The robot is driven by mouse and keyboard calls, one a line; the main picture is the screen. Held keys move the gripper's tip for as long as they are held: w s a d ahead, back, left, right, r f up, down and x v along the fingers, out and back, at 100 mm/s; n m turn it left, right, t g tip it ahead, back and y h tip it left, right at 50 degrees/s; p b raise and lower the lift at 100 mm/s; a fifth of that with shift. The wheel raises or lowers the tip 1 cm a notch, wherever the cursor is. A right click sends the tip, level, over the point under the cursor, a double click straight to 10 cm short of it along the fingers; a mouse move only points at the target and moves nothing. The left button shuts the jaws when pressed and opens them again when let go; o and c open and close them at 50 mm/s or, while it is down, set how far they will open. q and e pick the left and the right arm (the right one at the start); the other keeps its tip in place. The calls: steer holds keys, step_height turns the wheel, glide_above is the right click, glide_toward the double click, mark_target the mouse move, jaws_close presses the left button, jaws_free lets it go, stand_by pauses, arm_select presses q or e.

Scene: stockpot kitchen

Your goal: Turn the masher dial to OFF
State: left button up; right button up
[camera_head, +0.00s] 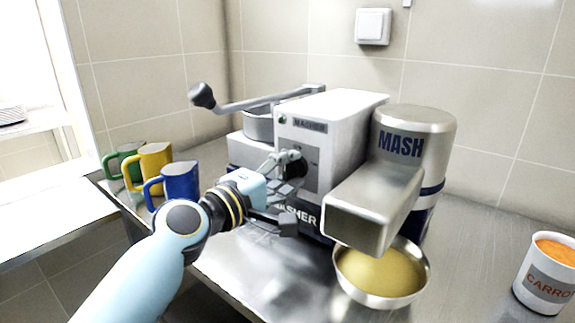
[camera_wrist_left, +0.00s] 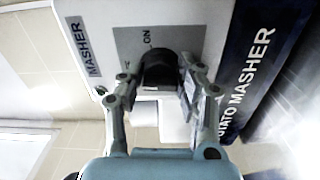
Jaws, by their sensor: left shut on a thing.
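The masher (camera_head: 335,115) is a white box with a grey dial panel on its front, standing on a steel counter. The black dial (camera_wrist_left: 158,70) sits on the grey panel (camera_wrist_left: 128,42), with the word ON visible above it in the left wrist view. My left gripper (camera_head: 285,172) is at the front of the masher. In the left wrist view its two fingers (camera_wrist_left: 157,85) are shut on the dial, one on each side. The dial's pointer and any OFF mark are hidden or too blurred to read. My right gripper is not in view.
A steel MASH cylinder (camera_head: 415,125) with a spout stands right of the masher, over a bowl of yellow mash (camera_head: 380,275). Blue (camera_head: 181,186), yellow (camera_head: 154,160) and green (camera_head: 127,160) mugs stand left. A carrot tin (camera_head: 545,275) is far right. A crank handle (camera_head: 250,103) sticks out behind.

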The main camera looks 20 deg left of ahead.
arm_select(q)
steer(key=shift+f+n, duration=0.1)
steer(key=shift+n, duration=0.4)
steer(key=o, duration=1.1)
steer(key=v, duration=1.2)
